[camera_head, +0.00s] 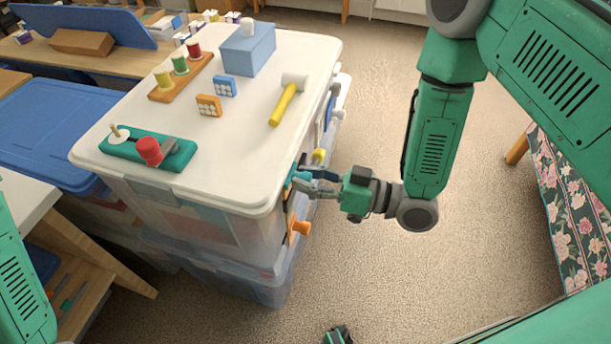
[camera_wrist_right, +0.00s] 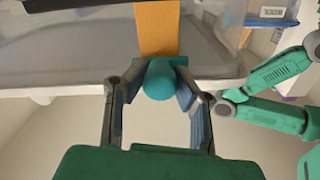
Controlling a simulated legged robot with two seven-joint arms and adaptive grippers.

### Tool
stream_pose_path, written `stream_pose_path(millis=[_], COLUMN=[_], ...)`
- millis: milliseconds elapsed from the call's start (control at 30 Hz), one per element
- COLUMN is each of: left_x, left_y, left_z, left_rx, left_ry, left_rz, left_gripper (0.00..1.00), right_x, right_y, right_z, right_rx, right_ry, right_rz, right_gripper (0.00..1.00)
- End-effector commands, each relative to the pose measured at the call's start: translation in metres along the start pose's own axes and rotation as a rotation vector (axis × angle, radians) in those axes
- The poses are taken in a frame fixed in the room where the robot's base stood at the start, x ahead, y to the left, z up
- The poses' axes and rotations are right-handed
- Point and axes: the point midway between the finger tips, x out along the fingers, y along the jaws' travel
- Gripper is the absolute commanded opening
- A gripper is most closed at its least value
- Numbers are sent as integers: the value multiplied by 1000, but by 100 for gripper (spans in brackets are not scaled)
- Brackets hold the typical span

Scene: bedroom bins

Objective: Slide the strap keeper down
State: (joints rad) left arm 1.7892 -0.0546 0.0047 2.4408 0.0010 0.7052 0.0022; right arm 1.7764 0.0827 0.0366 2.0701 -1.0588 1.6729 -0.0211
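The teal strap keeper, with a round knob, sits on an orange strap hanging on the side of the white-lidded bin. In the right wrist view the keeper's knob (camera_wrist_right: 160,80) is in front of the strap (camera_wrist_right: 157,28). In the head view the keeper (camera_head: 299,174) is partly hidden by my gripper, and an orange knob (camera_head: 302,227) shows low on the strap. My right gripper (camera_head: 318,183) reaches in from the right. Its fingers flank the knob closely; whether they press on it I cannot tell.
On the white lid (camera_head: 240,140) are a teal board with a red knob (camera_head: 150,151), a mallet (camera_head: 287,100), a blue box (camera_head: 248,48), coloured spools and small blocks. Carpet right of the bins is clear. A floral-covered piece (camera_head: 570,215) stands at far right.

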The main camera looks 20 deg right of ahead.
Motion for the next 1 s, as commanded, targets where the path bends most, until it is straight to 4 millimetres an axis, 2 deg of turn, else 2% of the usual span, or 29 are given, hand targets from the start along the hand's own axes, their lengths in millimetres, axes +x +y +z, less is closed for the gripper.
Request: stream_pose_path(millis=[133, 367, 667, 700, 733, 1000], left_x=[5, 26, 24, 24, 24, 24], left_y=[0, 0, 0, 0, 0, 0], left_z=[0, 2, 1, 1, 1, 1], left_rx=[0, 0, 0, 0, 0, 0], left_ry=[0, 0, 0, 0, 0, 0], left_rz=[0, 0, 0, 0, 0, 0], left_gripper=[40, 40, 40, 40, 40, 40], right_x=[0, -1, -1, -1, -1, -1], right_y=[3, 14, 14, 14, 14, 13], right_z=[7, 43, 43, 42, 42, 42], right_rx=[-2, -2, -3, -3, -3, -2], right_ry=[0, -1, -1, -1, -1, 0], right_rz=[3, 4, 5, 5, 5, 3], right_gripper=[0, 0, 0, 36, 46, 46])
